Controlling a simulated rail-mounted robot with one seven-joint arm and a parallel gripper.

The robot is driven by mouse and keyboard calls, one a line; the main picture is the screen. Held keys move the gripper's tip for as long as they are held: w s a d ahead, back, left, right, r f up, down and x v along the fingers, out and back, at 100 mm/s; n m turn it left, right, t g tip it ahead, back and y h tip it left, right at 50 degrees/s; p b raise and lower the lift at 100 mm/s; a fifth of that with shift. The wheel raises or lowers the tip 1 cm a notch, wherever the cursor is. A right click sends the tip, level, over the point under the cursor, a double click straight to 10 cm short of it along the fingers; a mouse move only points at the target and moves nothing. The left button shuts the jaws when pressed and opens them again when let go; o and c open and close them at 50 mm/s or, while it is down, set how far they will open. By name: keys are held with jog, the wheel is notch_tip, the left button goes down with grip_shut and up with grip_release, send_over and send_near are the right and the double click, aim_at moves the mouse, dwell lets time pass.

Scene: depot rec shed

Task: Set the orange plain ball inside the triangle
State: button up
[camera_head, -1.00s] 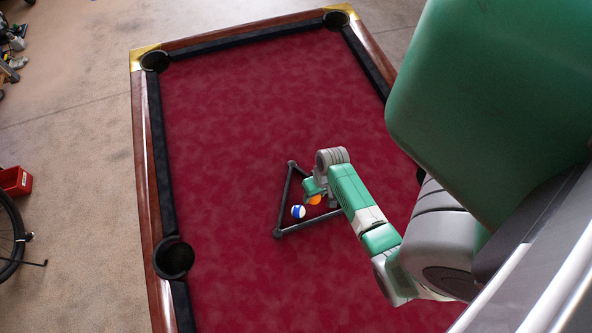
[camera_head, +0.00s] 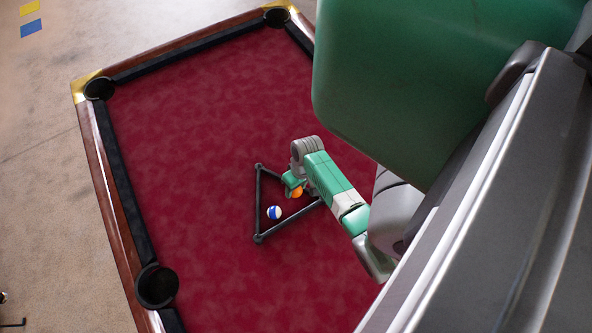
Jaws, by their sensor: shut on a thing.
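The orange ball (camera_head: 297,193) shows at my gripper (camera_head: 295,188), partly hidden by its green and grey parts. My gripper is shut on the ball, over the inside of the triangle as seen from above. The dark triangle (camera_head: 258,205) lies on the red cloth, with its far right part hidden behind my arm. I cannot tell whether the ball touches the cloth. A blue and white striped ball (camera_head: 274,212) rests inside the triangle near its lower left corner.
The pool table's red cloth (camera_head: 190,130) is clear to the left of and beyond the triangle. Dark cushions and a wooden rail (camera_head: 107,215) edge it. Pockets show at the lower left (camera_head: 157,286), upper left (camera_head: 99,88) and top (camera_head: 276,17).

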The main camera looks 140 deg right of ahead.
aim_at(296, 191)
jog(key=shift+f+b, duration=1.15)
jog(key=shift+f, duration=0.45)
jog(key=shift+f+b, duration=2.05)
jog(key=shift+f, duration=0.45)
dwell(0.5)
jog(key=o, duration=1.1)
jog(key=shift+o, duration=0.2)
jog(key=shift+r, duration=0.15)
jog(key=r, duration=0.2)
jog(key=s+r, duration=0.1)
jog(key=r, duration=0.2)
jog(key=r+p, duration=0.1)
jog(key=r, duration=0.1)
jog(key=shift+s+a+r, duration=0.15)
jog(key=shift+s+r, duration=0.1)
